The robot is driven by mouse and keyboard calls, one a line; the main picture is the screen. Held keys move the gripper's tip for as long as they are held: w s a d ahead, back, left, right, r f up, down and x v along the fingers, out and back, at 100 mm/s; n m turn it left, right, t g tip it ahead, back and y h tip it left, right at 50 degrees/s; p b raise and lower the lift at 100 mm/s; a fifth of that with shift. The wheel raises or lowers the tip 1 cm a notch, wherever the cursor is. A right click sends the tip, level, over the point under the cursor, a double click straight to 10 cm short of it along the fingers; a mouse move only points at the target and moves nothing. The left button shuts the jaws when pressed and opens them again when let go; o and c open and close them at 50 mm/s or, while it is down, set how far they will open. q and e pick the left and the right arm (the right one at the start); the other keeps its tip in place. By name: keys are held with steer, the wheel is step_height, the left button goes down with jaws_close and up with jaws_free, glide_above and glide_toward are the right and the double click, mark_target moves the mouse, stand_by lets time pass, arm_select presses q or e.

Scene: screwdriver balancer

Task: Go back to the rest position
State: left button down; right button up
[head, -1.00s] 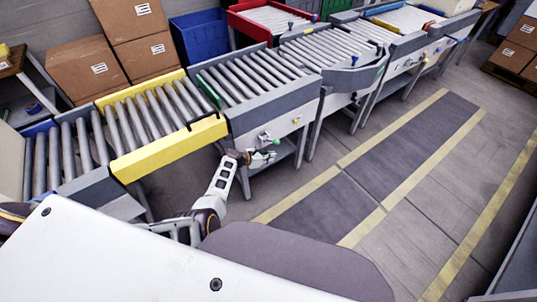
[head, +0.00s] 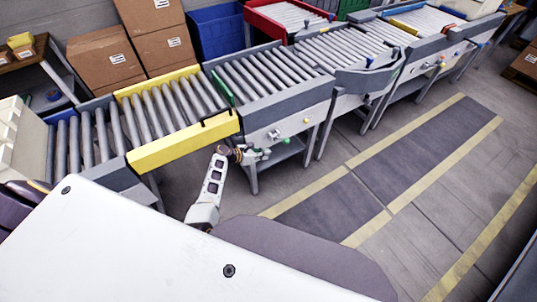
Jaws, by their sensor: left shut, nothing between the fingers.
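My left gripper (head: 259,156) is shut and empty in the head view. It is in front of the roller conveyor (head: 275,105), low beside its grey side panel, near the small knobs there. The white and dark arm link behind it runs down to my body. I cannot tell whether the gripper touches the panel. My right gripper is not in view.
The conveyor line with a yellow-edged section (head: 185,143) runs across in front of me. Cardboard boxes (head: 105,58) and a blue bin (head: 215,33) stand behind it. The floor with yellow-lined dark strips (head: 400,165) is clear to the right.

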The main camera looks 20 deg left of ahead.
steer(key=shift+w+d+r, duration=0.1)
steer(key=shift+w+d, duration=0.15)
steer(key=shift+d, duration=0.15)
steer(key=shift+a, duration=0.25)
